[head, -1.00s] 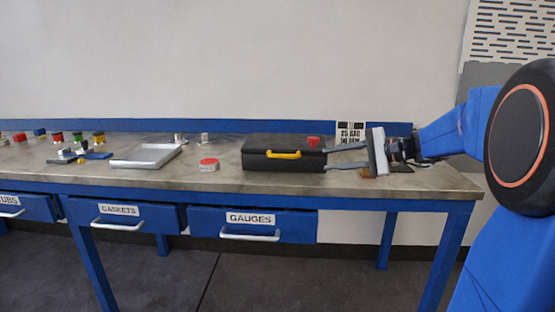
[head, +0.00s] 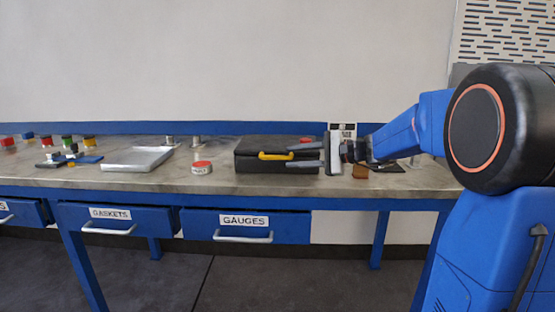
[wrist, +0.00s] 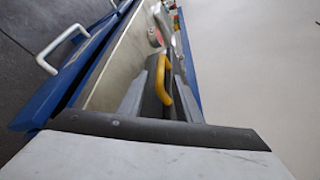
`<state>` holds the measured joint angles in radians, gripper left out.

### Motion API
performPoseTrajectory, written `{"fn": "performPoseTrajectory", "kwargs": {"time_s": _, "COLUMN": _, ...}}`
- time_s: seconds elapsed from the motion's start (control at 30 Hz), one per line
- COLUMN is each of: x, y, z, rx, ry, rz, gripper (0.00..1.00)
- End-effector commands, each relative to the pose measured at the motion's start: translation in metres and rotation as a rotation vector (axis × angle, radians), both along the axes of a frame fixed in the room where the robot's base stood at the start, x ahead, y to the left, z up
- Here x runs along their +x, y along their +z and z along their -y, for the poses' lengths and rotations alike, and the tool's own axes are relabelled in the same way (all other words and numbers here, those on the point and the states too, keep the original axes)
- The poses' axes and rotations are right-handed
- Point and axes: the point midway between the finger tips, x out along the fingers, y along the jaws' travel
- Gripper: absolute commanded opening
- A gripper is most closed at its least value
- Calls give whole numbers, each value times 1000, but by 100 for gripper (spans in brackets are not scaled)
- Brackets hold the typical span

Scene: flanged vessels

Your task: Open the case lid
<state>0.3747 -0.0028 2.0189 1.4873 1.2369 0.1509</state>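A closed black case (head: 248,162) lies on the workbench, with a yellow handle (head: 276,156) on its front. The handle also shows in the wrist view (wrist: 163,82). My gripper (head: 289,156) is open, its two grey fingers pointing left across the right part of the case front. The fingertips are close to the handle's right end, one above and one below its level. In the wrist view the handle appears between the fingers. I cannot tell whether they touch it. The fingers hide part of the case's right side.
A red-topped round part (head: 202,167) and a grey tray (head: 138,159) stand left of the case. Several small coloured parts lie at the far left. A brown block (head: 360,172) is below my wrist. Labelled drawers (head: 244,226) sit under the bench edge. The wall is behind.

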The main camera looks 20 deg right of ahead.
Motion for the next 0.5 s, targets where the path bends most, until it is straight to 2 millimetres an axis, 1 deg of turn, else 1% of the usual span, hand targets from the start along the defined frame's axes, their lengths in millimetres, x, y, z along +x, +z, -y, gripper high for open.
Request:
{"fn": "performPoseTrajectory", "kwargs": {"time_s": 0.03, "x": 5, "y": -2, "z": -8, "rx": 0, "ry": 4, "rz": -1, "gripper": 31}}
{"fn": "performPoseTrajectory", "kwargs": {"time_s": 0.23, "x": 22, "y": -8, "z": -32, "rx": 0, "ry": 4, "rz": -1, "gripper": 31}}
{"fn": "performPoseTrajectory", "kwargs": {"time_s": 0.4, "x": 33, "y": -13, "z": -45, "rx": 0, "ry": 2, "rz": -2, "gripper": 31}}
{"fn": "performPoseTrajectory", "kwargs": {"time_s": 0.5, "x": 36, "y": -13, "z": -49, "rx": 1, "ry": 1, "rz": -1, "gripper": 31}}
